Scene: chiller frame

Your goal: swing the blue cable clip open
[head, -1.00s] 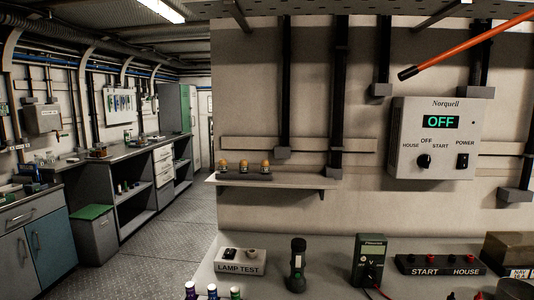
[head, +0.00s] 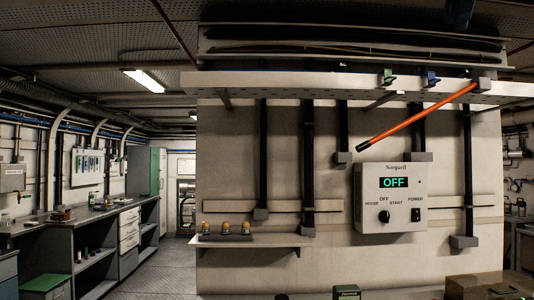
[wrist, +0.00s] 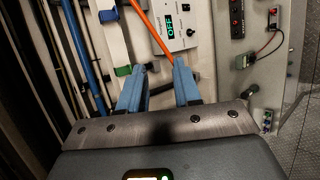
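The blue cable clip (head: 432,79) sits on the front edge of the high shelf, right of a green clip (head: 387,77). In the wrist view the blue clip (wrist: 108,15) shows small near the top, and the green clip (wrist: 122,70) is beside my left fingertip. Whether the blue clip is open or shut is too small to tell. My gripper (wrist: 160,68) has its two blue fingers spread with nothing held between them. It is apart from the blue clip, which lies beyond the fingertips in the picture.
An orange rod (head: 415,117) slants down from the shelf's right end in front of the wall. A control box (head: 392,198) reading OFF hangs below it. Cables (head: 350,57) run along the top of the shelf. A small ledge with several amber lamps (head: 228,229) is lower left.

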